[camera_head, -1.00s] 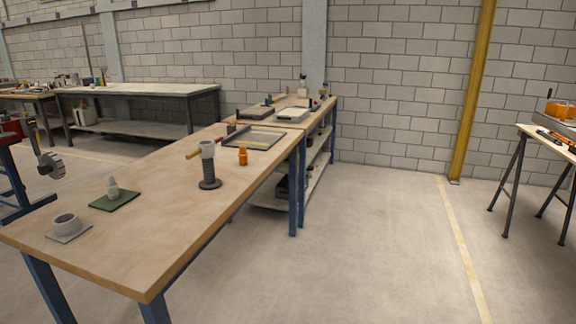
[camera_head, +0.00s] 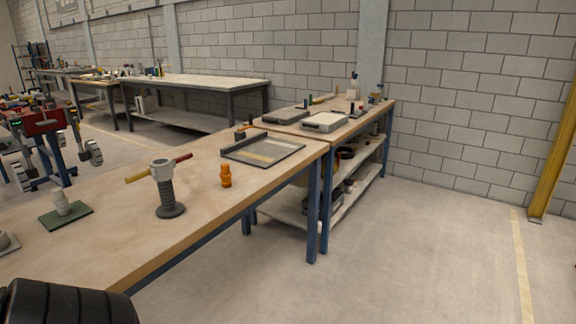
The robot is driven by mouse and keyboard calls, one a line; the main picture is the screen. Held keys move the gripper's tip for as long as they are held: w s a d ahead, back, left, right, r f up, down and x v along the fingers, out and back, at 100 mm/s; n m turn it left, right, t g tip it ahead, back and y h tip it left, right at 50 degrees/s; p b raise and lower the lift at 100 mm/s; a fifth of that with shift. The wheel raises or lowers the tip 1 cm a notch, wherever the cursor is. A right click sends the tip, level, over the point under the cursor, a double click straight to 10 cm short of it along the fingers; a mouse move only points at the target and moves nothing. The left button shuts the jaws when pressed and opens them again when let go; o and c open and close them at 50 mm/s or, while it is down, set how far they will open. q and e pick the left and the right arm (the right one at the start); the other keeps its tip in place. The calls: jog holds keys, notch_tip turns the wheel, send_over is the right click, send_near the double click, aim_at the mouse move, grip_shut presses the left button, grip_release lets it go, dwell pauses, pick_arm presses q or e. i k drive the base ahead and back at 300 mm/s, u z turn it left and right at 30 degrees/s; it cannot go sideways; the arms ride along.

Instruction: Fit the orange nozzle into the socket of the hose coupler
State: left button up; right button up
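The orange nozzle (camera_head: 226,176) stands upright on the wooden bench, near its right edge. The hose coupler (camera_head: 167,190) stands to its left on a round dark base. It has a dark ribbed upright body and a light grey collar at the top, with a yellow handle (camera_head: 137,177) pointing left and a red handle (camera_head: 183,158) pointing right. The nozzle and the coupler are clearly apart. The inside of the socket is hard to make out. Neither of my grippers is in view.
On the bench (camera_head: 110,258) are a grey tray (camera_head: 285,158) behind the nozzle, a white fitting on a green plate (camera_head: 66,215), and a grey part cut off at the left edge. A black ribbed shape (camera_head: 68,305) fills the bottom left. Floor is clear on the right.

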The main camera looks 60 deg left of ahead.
aim_at(161, 170)
jog(key=u, duration=0.55)
jog(key=i, duration=1.35)
jog(key=u, duration=1.15)
